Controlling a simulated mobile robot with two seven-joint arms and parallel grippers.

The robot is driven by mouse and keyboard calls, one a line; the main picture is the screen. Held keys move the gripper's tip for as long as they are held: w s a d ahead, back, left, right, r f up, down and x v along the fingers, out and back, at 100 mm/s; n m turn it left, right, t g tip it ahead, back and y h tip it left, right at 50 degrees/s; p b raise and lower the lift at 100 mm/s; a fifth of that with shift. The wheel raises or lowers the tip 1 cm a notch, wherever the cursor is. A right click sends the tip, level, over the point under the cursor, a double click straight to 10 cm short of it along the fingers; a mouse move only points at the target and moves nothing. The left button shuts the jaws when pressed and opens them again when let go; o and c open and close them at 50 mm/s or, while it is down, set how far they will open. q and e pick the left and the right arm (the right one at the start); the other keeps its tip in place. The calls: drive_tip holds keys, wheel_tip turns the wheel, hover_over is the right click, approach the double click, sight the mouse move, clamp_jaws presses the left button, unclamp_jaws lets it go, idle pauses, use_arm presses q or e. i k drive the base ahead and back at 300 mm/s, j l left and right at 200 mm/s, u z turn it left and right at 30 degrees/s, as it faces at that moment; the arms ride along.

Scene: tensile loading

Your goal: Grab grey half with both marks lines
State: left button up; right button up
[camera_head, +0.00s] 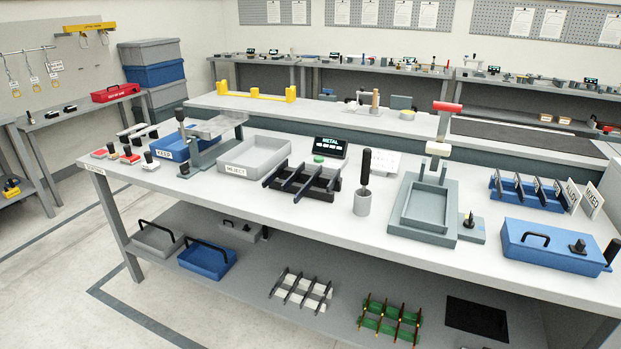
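I cannot make out a grey half with mark lines anywhere in the head view; any such piece is too small or hidden to tell. Neither of my grippers is in view. A grey tray labelled REJECT (254,153) stands on the long workbench, left of the middle. A blue bin labelled KEEP (171,147) is farther left, partly behind a grey fixture (208,151). A black divided rack (304,181) stands right of the grey tray; its contents are not clear. A grey-green device with a red-topped upright (425,207) stands right of the middle.
A METAL display (331,147), a grey cup with a black-handled tool (362,203), a blue divided rack (529,193) and a blue lidded box (553,246) occupy the workbench (300,233). Small red-based items (130,158) sit at its left end.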

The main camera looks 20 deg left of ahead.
sight(313, 179)
drive_tip(key=i+j, duration=0.15)
drive_tip(key=j, duration=0.3)
drive_tip(key=i+j+z, duration=0.1)
drive_tip(key=j, duration=0.35)
drive_tip(key=i+j+z, duration=0.1)
drive_tip(key=j, duration=0.35)
drive_tip(key=i+j, duration=0.2)
drive_tip(key=j, duration=0.25)
drive_tip(key=i+j, duration=0.1)
drive_tip(key=j, duration=0.35)
drive_tip(key=i+j, duration=0.15)
drive_tip(key=j, duration=0.3)
drive_tip(key=i+j, duration=0.1)
drive_tip(key=j, duration=0.4)
drive_tip(key=i+j, duration=0.15)
drive_tip(key=j, duration=0.3)
drive_tip(key=z, duration=0.05)
